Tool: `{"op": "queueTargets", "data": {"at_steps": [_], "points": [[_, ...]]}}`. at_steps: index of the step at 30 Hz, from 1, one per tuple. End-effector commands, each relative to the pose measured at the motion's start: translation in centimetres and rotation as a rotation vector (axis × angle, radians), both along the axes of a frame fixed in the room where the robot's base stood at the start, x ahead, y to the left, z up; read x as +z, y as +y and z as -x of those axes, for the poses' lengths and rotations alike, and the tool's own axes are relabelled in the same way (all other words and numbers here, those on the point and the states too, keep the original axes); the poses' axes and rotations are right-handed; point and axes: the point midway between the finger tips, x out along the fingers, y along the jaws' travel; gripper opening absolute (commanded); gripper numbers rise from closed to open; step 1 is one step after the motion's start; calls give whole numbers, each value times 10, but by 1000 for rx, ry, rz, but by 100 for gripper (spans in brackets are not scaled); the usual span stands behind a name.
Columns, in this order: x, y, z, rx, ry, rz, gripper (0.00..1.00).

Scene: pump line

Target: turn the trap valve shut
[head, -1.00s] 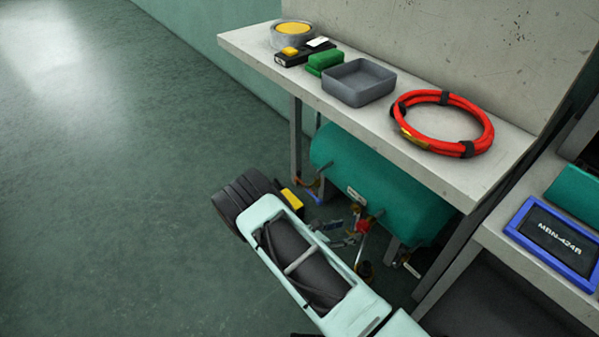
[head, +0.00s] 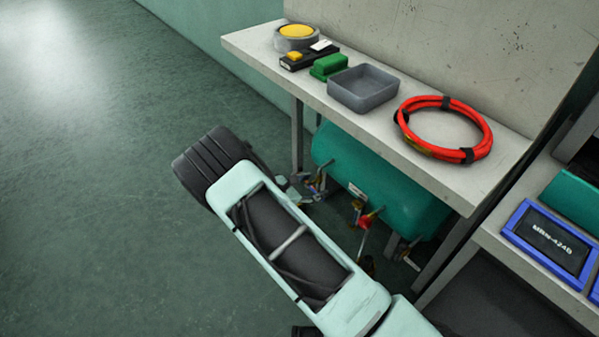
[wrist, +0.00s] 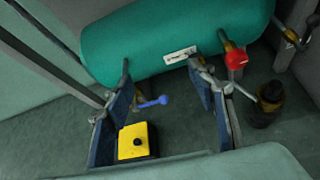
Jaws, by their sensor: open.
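A teal tank (wrist: 175,40) lies under the bench; it also shows in the head view (head: 375,185). A blue lever (wrist: 152,102) shows below it, between the fingers of my gripper (wrist: 160,80) in the wrist view. My gripper is open and holds nothing; I cannot tell whether a finger touches the lever. A red handle (wrist: 236,60) sits on a brass fitting at the tank's right, outside the right finger; it shows in the head view (head: 366,221). No readable label tells which is the trap valve. In the head view my arm partly hides the area.
A yellow-topped black box (wrist: 137,140) shows low between my fingers. A dark brass-topped fitting (wrist: 268,103) stands right. The bench (head: 385,130) overhangs the tank, bearing a red hose coil (head: 443,103) and grey tray (head: 362,88). Open floor (head: 90,200) lies left.

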Motion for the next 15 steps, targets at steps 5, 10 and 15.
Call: {"op": "queueTargets", "data": {"at_steps": [5, 10, 15], "points": [[22, 11, -9, 0, -26, -51, 51], [32, 17, -13, -2, -41, -77, 51], [34, 18, -14, -2, -44, -85, 51]]}}
